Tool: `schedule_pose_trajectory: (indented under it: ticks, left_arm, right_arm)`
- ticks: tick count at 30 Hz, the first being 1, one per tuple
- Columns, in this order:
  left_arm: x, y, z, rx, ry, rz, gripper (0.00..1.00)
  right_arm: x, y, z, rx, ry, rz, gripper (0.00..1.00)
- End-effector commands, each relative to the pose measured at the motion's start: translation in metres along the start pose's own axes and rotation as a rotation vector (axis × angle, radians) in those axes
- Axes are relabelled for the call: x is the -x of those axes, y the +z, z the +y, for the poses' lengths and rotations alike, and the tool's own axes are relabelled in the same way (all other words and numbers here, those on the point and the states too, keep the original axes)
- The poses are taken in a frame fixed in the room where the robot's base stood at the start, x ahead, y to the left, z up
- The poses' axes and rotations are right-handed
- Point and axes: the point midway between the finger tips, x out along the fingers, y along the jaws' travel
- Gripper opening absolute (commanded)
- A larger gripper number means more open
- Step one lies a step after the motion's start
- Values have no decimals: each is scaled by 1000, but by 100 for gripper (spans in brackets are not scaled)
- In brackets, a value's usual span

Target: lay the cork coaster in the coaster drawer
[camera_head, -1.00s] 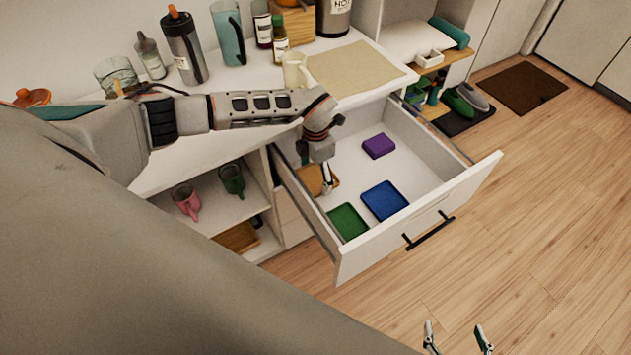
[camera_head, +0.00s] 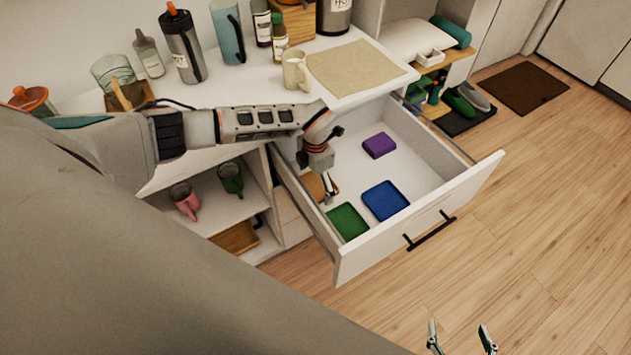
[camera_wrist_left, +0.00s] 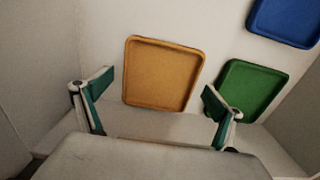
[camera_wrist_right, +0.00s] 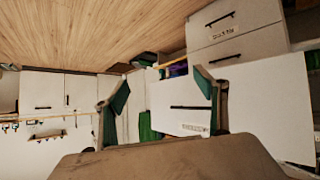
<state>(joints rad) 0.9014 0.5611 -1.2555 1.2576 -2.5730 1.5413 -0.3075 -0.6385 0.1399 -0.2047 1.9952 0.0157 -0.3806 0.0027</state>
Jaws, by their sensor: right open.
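The cork coaster (camera_head: 315,187), a tan-orange square with a raised rim, lies in the open coaster drawer (camera_head: 425,165), near its left wall. My left gripper (camera_head: 328,192) is over the drawer and partly hides the coaster in the head view. In the left wrist view, the cork coaster (camera_wrist_left: 162,75) lies flat beyond the fingers of my left gripper (camera_wrist_left: 157,105). These fingers are spread with nothing between them. My right gripper (camera_head: 461,340) is open and empty above the floor at the bottom of the head view.
The drawer also holds a green coaster (camera_head: 347,221), a blue coaster (camera_head: 385,200) and a purple block (camera_head: 379,145). The counter above carries a cream mug (camera_head: 295,72), a beige mat (camera_head: 353,68) and several bottles. Pink (camera_head: 185,198) and green (camera_head: 231,178) mugs stand on the shelf below.

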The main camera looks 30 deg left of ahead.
Motion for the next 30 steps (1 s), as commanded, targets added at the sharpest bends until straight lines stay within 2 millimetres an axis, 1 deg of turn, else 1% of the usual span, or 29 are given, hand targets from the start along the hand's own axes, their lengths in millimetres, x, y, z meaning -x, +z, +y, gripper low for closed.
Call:
schedule_pose_trajectory:
  ticks: [7,10,13,18,21,25,30]
  left_arm:
    - [1,0,0,0,0,0,94]
    - [6,0,0,0,0,-1,94]
    - [19,2,1,-1,2,-4,94]
    - [48,2,2,-1,3,-5,94]
    - [62,1,1,-1,2,-3,94]
    - [74,1,1,0,1,-2,94]
    - [79,0,0,0,0,0,94]
  right_arm:
    - [0,0,0,0,0,-1,72]
    - [0,0,0,0,0,-1,72]
    - [1,-1,0,-2,-1,-2,72]
    - [3,-6,-1,-8,-5,1,72]
    - [5,-8,-2,-11,-7,3,72]
    - [6,-7,-4,-14,-9,1,72]
    - [7,-4,-4,-15,-10,-4,72]
